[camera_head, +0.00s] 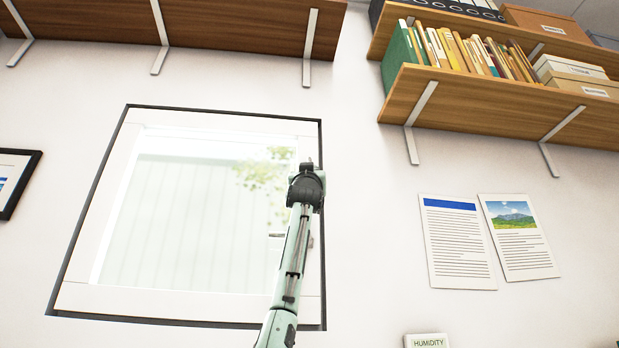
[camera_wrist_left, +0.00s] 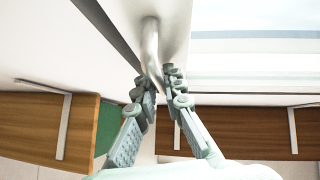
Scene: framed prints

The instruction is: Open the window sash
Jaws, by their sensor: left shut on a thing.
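The window sash (camera_head: 108,215) has a pale rail around bright glass. It sits inside a dark frame (camera_head: 323,230) on the wall in the head view and looks flush with it. In the left wrist view a curved metal handle (camera_wrist_left: 151,45) stands out from the white sash rail, beside the dark frame strip. My left gripper (camera_wrist_left: 158,92) is shut on this handle, with one finger on each side of its end. In the head view my arm crosses the sash's right side and hides the fingers and most of the handle. My right gripper is not in view.
A wooden shelf (camera_head: 230,38) hangs above the window. Another shelf (camera_head: 470,105) with books and boxes is at upper right. Two paper sheets (camera_head: 457,240) hang right of the window, above a humidity sign (camera_head: 427,341). A framed print (camera_head: 12,180) is at far left.

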